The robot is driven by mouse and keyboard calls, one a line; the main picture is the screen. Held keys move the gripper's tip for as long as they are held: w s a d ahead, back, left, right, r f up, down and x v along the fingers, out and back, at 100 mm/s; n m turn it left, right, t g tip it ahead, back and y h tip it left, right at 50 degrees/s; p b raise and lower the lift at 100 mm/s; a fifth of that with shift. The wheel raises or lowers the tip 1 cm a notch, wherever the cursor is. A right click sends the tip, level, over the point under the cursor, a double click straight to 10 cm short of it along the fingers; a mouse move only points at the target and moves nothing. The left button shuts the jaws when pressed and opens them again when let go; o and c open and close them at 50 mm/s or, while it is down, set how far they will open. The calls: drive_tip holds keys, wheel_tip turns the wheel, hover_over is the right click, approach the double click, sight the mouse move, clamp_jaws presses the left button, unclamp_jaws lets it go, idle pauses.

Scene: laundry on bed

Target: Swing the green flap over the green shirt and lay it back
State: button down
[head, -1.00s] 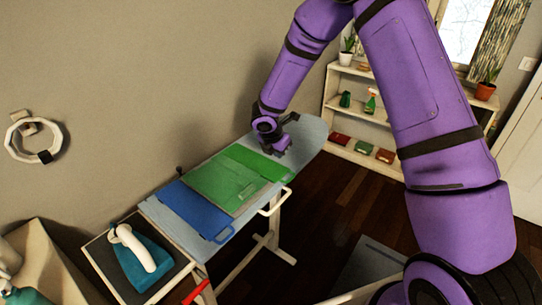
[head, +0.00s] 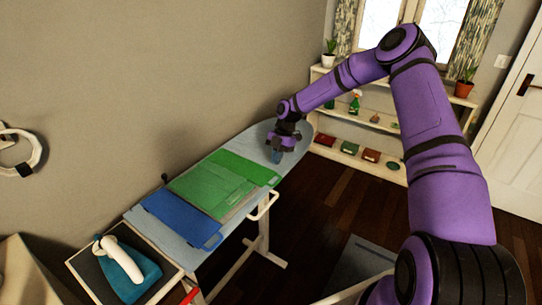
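The bright green flap (head: 251,168) lies flat toward the right part of a folding board on the ironing board. The green shirt (head: 207,190) lies flat beside it to the left, a slightly duller green, and partly overlaps the folding board's middle. A blue flap (head: 180,217) lies at the near left, with a small handle loop at its front corner. My gripper (head: 281,153) points down over the far end of the ironing board, beyond the green flap and apart from it. Its fingers are small and dark, so their opening cannot be made out.
The ironing board (head: 300,143) has bare cloth at its far end. A white and teal iron (head: 122,262) stands on a dark rest at the near left. A low white shelf (head: 349,158) with pots and books stands behind. The wall borders the board's left.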

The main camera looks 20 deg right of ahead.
sight(275, 173)
drive_tip(key=f, duration=0.1)
drive_tip(key=f+g+y, duration=0.1)
drive_tip(key=f+y, duration=0.1)
drive_tip(key=shift+w+d+g, duration=0.25)
drive_tip(key=shift+d+g, duration=0.05)
drive_tip(key=shift+d, duration=0.05)
drive_tip(key=shift+d+f, duration=0.1)
drive_tip(key=shift+f, duration=0.45)
